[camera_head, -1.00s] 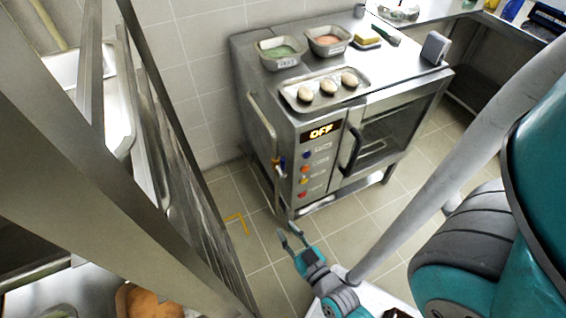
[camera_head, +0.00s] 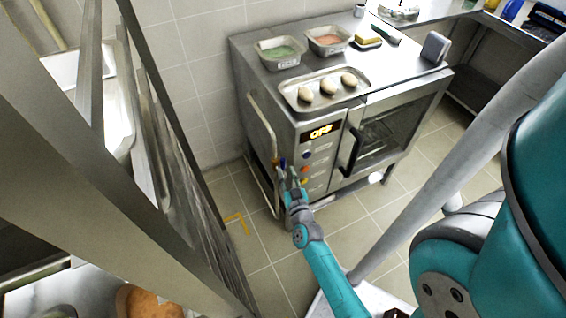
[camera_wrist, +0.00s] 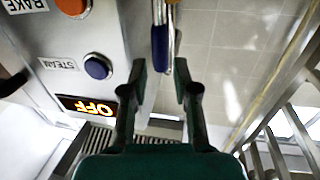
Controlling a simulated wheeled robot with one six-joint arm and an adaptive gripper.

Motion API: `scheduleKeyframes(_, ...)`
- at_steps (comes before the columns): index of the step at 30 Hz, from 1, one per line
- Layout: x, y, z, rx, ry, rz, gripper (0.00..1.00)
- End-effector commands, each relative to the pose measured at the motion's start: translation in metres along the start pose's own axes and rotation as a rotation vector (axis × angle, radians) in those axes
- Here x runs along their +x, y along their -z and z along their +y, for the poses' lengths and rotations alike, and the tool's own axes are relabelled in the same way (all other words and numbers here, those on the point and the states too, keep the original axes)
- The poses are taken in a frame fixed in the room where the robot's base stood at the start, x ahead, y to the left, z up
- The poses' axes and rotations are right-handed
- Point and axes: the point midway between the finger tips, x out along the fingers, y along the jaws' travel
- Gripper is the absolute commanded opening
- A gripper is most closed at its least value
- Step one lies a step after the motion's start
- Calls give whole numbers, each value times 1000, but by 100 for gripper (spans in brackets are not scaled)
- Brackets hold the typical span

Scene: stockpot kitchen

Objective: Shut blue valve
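The blue valve is on a metal pipe at the left side of the oven. Its blue lever (camera_head: 283,162) shows just above my gripper in the head view. In the wrist view the blue lever (camera_wrist: 161,48) runs along the pipe, with an orange-yellow part behind it. My gripper (camera_head: 288,177) is at the oven's front left corner. In the wrist view my gripper (camera_wrist: 160,75) is open, one finger on each side of the lever's end in the picture. I cannot tell whether either finger touches it.
The oven (camera_head: 318,165) has a lit OFF display (camera_wrist: 88,107) and a blue button (camera_wrist: 98,67) close to my gripper. A tray (camera_head: 325,92) with several pale buns sits on top. A metal rack (camera_head: 170,170) stands at left. Tiled floor is clear between them.

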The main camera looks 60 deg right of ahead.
Motion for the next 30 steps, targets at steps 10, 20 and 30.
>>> scheduleKeyframes(10,48,0,0,0,0,0,29)
scheduleKeyframes(20,56,0,0,0,0,-1,29)
scheduleKeyframes(30,56,0,0,0,0,0,0)
